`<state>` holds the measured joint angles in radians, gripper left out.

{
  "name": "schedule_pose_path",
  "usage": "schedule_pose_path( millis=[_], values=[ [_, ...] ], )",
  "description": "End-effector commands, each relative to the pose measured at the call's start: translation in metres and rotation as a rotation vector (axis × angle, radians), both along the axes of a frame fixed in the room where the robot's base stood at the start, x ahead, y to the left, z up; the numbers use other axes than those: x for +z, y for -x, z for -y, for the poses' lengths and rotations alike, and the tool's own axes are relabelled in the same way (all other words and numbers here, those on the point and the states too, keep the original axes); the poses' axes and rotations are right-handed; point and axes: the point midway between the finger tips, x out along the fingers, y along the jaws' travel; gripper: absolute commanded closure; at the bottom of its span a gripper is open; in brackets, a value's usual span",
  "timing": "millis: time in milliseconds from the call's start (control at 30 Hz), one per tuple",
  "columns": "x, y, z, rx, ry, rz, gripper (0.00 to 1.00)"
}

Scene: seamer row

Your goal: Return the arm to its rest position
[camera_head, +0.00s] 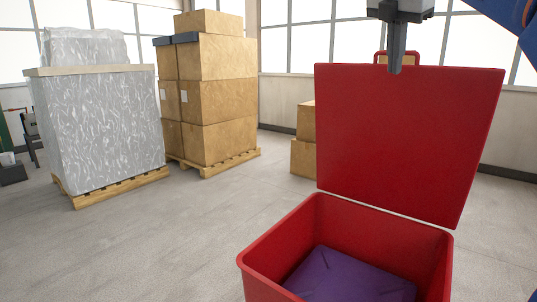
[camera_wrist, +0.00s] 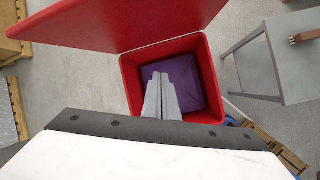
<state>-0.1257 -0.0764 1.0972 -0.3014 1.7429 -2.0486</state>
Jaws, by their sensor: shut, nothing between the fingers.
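My gripper (camera_head: 395,68) hangs pointing down at the top of the head view, in front of the upper edge of a raised red lid (camera_head: 410,140). Its fingers are together and hold nothing. In the wrist view my gripper (camera_wrist: 163,75) shows over the opening of a red box (camera_wrist: 132,85). The box (camera_head: 270,245) stands open at the bottom right of the head view. A purple piece (camera_head: 350,275) lies inside on its floor, and it also shows in the wrist view (camera_wrist: 190,90). Whether the fingers touch the lid cannot be told.
A wrapped pallet load (camera_head: 100,130) and stacked cartons (camera_head: 220,100) stand at the back left. More cartons (camera_head: 303,158) stand behind the lid. A grey table (camera_wrist: 290,65) stands right in the wrist view. The floor left of the box is clear.

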Motion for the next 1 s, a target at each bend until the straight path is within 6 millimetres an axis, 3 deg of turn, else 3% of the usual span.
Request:
schedule_pose_path(
  millis=[267, 567, 1000],
  values=[
    [-0.074, 0.043, 0.003, -0.339, -0.197, 0.091, 1.00],
    [-0.172, 0.097, 0.002, -0.734, -0.426, 0.169, 1.00],
    [-0.345, 0.192, -0.005, -1.370, -0.755, 0.241, 1.00]
  ],
)
